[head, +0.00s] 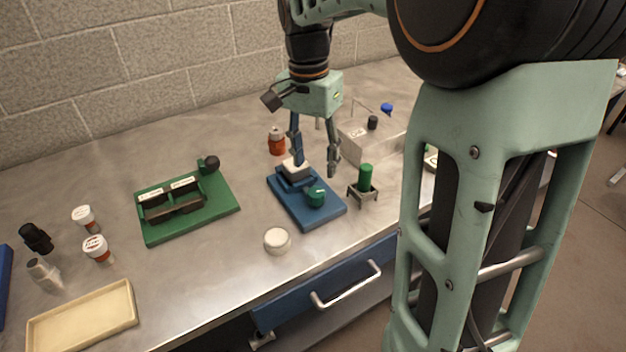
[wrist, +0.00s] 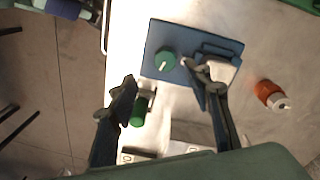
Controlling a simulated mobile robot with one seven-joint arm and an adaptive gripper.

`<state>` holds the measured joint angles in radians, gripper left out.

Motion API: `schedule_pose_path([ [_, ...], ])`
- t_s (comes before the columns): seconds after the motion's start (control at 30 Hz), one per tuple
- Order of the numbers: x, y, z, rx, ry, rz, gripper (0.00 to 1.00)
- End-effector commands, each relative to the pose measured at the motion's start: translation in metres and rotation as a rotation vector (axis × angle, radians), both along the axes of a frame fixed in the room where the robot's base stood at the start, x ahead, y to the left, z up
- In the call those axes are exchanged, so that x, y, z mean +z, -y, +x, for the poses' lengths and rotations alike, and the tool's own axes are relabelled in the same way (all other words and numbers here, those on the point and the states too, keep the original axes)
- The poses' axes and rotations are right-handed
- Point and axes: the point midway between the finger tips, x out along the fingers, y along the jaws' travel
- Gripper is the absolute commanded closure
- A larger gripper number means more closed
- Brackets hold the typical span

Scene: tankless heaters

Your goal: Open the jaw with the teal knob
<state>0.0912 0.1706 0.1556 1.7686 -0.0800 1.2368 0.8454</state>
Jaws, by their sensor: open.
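The teal knob (head: 316,196) sits on the front part of a blue base plate (head: 322,216) on the metal bench. In the wrist view the knob (wrist: 165,60) is round with a pale mark, on the blue plate (wrist: 160,30). Behind it is a blue jaw (head: 290,182) with a white block (head: 296,168) at it; I cannot tell whether it is clamped. The white block (wrist: 222,70) is partly hidden by a finger in the wrist view. My gripper (head: 316,167) is open and empty above the plate; its fingers (wrist: 158,74) are spread, apart from the knob.
A green cylinder in a small stand (head: 366,178) is close right of the plate. An orange bottle (head: 277,142) stands behind. A green fixture with a black knob (head: 220,207) is left, and a white round lid (head: 277,240) is in front. A grey box (head: 365,148) stands back right.

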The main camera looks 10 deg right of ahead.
Motion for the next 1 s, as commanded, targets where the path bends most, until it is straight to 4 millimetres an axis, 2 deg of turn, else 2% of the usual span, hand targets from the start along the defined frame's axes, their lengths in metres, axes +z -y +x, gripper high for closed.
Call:
schedule_pose_path([
  [0.2, 0.014, 0.006, 0.01, -0.03, 0.027, 0.048, 0.55],
  [0.33, 0.007, 0.006, 0.011, -0.031, 0.028, 0.053, 0.55],
  [0.8, -0.074, 0.006, 0.01, -0.03, 0.026, 0.052, 0.55],
  [1.0, -0.091, 0.006, 0.011, -0.03, 0.028, 0.051, 0.55],
])
